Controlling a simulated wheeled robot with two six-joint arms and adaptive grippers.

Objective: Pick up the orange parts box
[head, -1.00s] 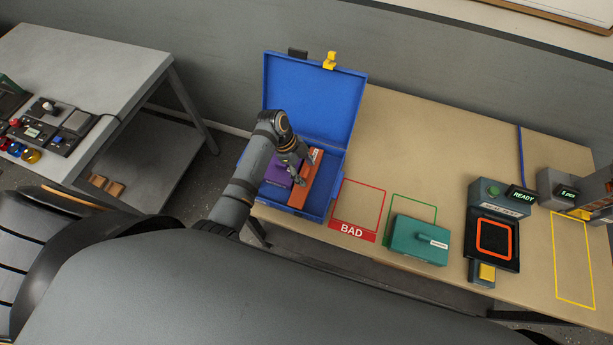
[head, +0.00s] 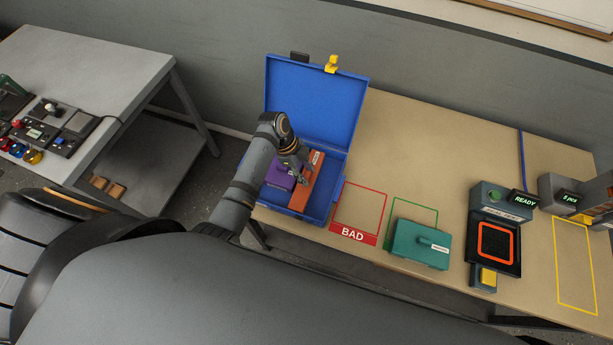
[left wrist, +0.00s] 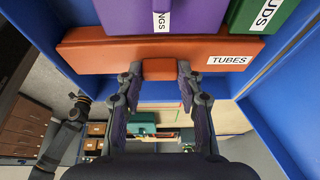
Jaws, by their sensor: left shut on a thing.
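The orange parts box (head: 300,198), labelled TUBES, lies in the open blue case (head: 339,190). In the left wrist view the orange box (left wrist: 110,55) spans the top, with its small orange handle between my fingertips. My left gripper (head: 305,175) is shut on that handle; the fingers also show in the left wrist view (left wrist: 158,75). The box still appears inside the case; I cannot tell whether it touches the floor of the case. My arm partly hides the case's left side. My right gripper is not clearly shown.
A purple box (head: 277,176) sits beside the orange one, and a green box (left wrist: 262,17) shows in the left wrist view. Right of the case are a red BAD outline (head: 353,236), a teal box (head: 420,243) and a READY device (head: 494,242). Bare tabletop lies behind them.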

